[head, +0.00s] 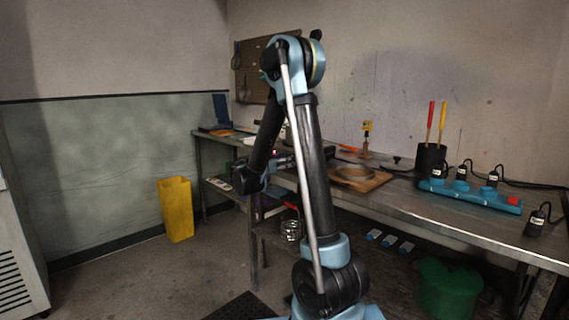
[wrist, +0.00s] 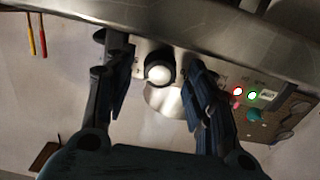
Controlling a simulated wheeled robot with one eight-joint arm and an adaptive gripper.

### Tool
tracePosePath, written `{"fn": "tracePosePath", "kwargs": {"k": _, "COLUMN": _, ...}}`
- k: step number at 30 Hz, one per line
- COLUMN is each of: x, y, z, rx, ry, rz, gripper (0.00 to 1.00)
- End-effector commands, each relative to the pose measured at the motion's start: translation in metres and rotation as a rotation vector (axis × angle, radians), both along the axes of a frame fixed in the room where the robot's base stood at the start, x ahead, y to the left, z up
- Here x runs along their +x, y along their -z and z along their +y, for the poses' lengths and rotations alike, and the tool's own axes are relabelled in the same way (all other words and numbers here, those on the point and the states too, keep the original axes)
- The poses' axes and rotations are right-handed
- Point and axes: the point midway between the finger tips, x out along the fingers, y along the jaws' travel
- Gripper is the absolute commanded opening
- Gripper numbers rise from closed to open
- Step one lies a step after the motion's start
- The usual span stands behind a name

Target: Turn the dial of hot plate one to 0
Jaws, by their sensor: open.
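In the wrist view a round dial (wrist: 158,72) with a pale face and dark rim sits on the front of a metal unit, which I take to be a hot plate. My gripper (wrist: 156,66) is open, with one finger on each side of the dial. I cannot tell whether either finger touches it. The dial's pointer and numbers are not readable. In the head view my gripper (head: 246,179) is at the bench's front edge, and my arm hides much of the unit behind it.
Red and green lights (wrist: 245,94) glow beside the right finger. On the bench (head: 420,199) are a wooden board (head: 375,183), a blue power strip (head: 478,194) and a dark pot of handled tools (head: 431,160). A yellow bin (head: 176,209) and a green bucket (head: 447,290) stand on the floor.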

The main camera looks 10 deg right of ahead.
Motion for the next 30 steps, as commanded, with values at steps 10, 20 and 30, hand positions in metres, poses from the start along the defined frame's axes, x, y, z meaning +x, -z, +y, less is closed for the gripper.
{"fn": "tracePosePath", "kwargs": {"k": 10, "x": -0.0002, "y": 0.0, "z": 0.0002, "rx": 0.0, "ry": 0.0, "rz": 0.0, "gripper": 0.12}}
{"fn": "tracePosePath", "kwargs": {"k": 20, "x": -0.0002, "y": 0.0001, "z": 0.0003, "rx": -0.009, "ry": 0.0, "rz": 0.013, "gripper": 0.06}}
{"fn": "tracePosePath", "kwargs": {"k": 30, "x": -0.0002, "y": 0.0002, "z": 0.0004, "rx": -0.108, "ry": 0.0, "rz": 0.149, "gripper": 0.05}}
